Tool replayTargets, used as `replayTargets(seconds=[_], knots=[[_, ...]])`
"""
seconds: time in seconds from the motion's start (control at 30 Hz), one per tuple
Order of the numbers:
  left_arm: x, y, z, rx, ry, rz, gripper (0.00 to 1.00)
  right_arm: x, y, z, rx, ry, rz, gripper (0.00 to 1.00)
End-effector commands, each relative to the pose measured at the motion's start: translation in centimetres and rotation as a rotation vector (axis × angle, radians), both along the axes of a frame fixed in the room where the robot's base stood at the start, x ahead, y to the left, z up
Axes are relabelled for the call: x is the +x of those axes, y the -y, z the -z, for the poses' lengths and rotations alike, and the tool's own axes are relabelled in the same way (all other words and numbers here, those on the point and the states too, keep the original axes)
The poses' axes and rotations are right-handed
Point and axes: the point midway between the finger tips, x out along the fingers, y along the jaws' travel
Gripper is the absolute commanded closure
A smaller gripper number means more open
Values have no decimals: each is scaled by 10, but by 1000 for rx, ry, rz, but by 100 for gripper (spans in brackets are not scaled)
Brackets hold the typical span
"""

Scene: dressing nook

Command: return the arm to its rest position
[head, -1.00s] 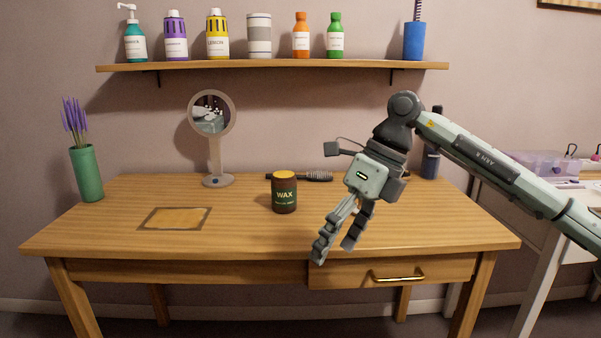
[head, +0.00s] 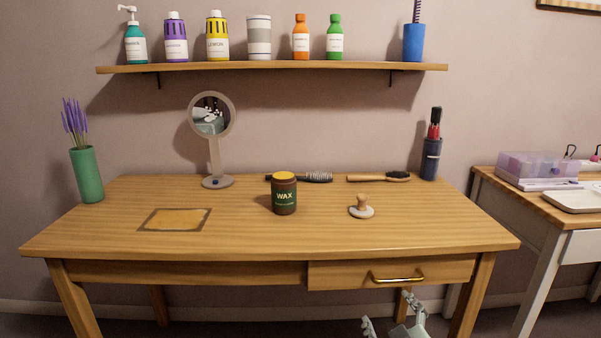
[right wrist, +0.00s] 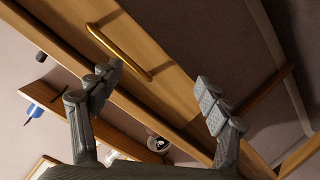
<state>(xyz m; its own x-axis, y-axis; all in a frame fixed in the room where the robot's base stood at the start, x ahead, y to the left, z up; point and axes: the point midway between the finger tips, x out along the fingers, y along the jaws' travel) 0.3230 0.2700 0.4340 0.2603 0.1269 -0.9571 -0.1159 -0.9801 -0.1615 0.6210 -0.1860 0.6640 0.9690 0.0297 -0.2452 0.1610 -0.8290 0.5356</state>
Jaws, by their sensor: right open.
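My right gripper (head: 393,318) shows at the bottom edge of the head view, low in front of the table (head: 250,235) and below its drawer (head: 340,275). Its two fingers are spread apart with nothing between them; most of the arm is out of frame. In the right wrist view the open fingers (right wrist: 160,100) frame the table's underside and front, with the brass drawer handle (right wrist: 118,52) beyond them. My left gripper is not in view.
A side table (head: 570,215) stands at right. A shelf (head: 270,67) holds bottles.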

Motion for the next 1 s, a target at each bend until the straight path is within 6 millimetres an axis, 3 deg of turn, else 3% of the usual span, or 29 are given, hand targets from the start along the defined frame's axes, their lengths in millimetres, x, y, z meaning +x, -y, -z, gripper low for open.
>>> replayTargets(seconds=[0.03,0.2,0.33,0.5,0.6,1.0], knots=[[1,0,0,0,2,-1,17,-21,14,33,30,-104,54,24],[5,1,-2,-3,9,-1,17,-105,52,127,112,-441,214,24],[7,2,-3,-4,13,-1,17,-180,71,180,161,-682,315,24],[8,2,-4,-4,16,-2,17,-258,81,216,202,-907,401,24],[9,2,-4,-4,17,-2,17,-279,82,224,214,-966,421,24],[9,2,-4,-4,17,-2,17,-279,82,224,214,-966,421,24]])
